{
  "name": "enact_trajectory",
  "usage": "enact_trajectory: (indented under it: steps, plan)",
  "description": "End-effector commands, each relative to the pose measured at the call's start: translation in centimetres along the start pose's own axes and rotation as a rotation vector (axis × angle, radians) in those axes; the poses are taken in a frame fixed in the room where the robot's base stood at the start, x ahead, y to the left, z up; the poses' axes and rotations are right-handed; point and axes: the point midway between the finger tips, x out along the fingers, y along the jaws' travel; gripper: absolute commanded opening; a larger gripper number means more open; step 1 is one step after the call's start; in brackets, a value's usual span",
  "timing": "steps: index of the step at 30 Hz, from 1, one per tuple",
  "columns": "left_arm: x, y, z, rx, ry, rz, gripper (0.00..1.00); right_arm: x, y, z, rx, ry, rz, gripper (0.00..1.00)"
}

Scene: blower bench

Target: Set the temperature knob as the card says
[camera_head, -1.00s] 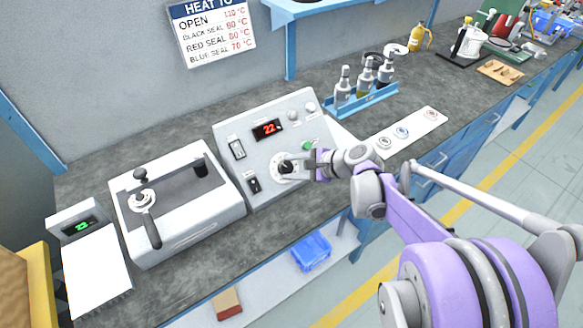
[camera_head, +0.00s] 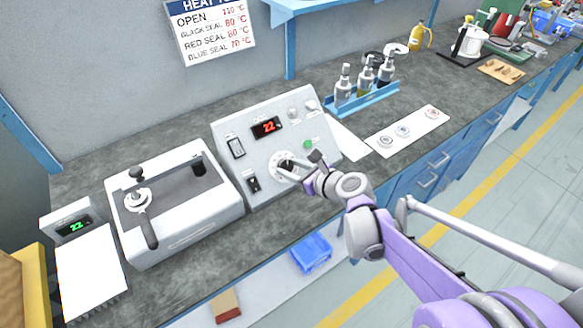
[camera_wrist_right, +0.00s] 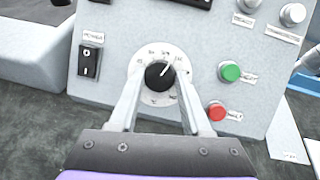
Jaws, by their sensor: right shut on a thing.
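The temperature knob (camera_wrist_right: 159,75) is black with a white pointer line and sits on a white dial on the control box (camera_head: 226,130). In the right wrist view its pointer is tilted up and to the right. My right gripper (camera_head: 290,168) is at the knob, and its two fingers (camera_wrist_right: 158,88) are shut on the knob's sides. The box's red display (camera_head: 267,127) reads 22. My left gripper is not in view.
Green (camera_wrist_right: 229,72) and red (camera_wrist_right: 216,112) buttons sit right of the dial, and a power switch (camera_wrist_right: 90,60) left of it. A white lever device (camera_head: 190,232) stands left of the box.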

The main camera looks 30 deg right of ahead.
Motion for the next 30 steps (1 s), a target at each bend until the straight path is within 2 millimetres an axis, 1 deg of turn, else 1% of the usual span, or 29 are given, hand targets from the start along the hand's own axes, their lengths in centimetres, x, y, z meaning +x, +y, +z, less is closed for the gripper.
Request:
enact_trajectory:
  steps: [6,11,27,28,30]
  plan:
    - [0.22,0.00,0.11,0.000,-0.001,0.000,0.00,0.03,0.16,-0.03,0.104,-0.006,-0.039,0.00]
    - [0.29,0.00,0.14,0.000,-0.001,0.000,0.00,0.02,0.16,-0.01,0.148,-0.008,-0.057,0.00]
    - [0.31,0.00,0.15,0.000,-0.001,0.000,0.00,0.00,0.13,0.00,0.171,-0.009,-0.067,0.00]
    - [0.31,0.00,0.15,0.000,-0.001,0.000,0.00,0.00,0.13,0.00,0.170,-0.009,-0.067,0.50]
    - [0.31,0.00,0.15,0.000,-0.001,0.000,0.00,0.01,0.13,0.00,0.170,-0.009,-0.067,0.62]
